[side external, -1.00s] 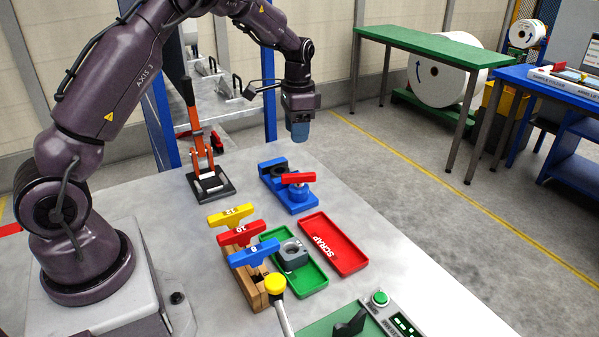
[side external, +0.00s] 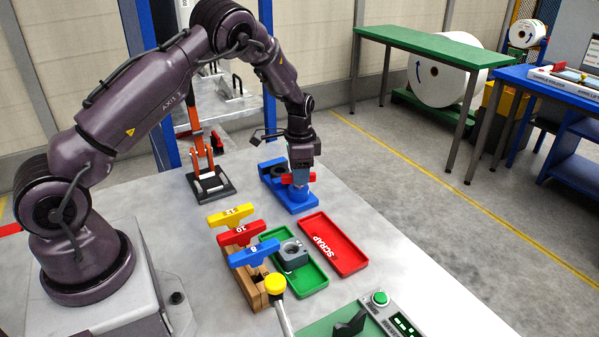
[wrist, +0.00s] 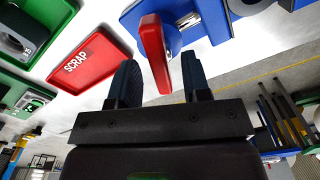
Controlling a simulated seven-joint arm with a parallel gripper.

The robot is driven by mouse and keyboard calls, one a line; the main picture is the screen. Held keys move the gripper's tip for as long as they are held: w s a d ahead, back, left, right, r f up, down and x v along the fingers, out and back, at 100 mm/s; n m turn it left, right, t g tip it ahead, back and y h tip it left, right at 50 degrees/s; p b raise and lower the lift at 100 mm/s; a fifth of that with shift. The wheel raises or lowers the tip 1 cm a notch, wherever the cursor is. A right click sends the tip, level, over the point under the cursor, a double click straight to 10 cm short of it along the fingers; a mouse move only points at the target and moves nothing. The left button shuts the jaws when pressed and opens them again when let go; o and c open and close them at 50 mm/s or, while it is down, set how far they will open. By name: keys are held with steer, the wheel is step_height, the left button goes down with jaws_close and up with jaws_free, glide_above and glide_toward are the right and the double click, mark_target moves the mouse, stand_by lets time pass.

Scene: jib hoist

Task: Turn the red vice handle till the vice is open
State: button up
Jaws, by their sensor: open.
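The blue vice (side external: 297,203) stands near the far edge of the metal table. Its red handle (side external: 312,178) lies across the top, partly hidden behind my gripper (side external: 300,178). In the wrist view the red handle (wrist: 153,52) reaches in between the two dark fingers of my gripper (wrist: 160,62). The fingers are open, with a visible gap on both sides of the handle. A dark round part (side external: 278,169) sits at the vice's far end. I cannot tell how far apart the vice jaws are.
A red scrap tray (side external: 334,243) and a green tray (side external: 309,281) with a grey block (side external: 293,254) lie nearer. Yellow, red and blue T-handles (side external: 243,236) stand left of them. An orange-handled toggle clamp (side external: 208,180) stands left of the vice.

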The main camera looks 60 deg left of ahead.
steer(key=shift+f, duration=0.25)
jaws_close()
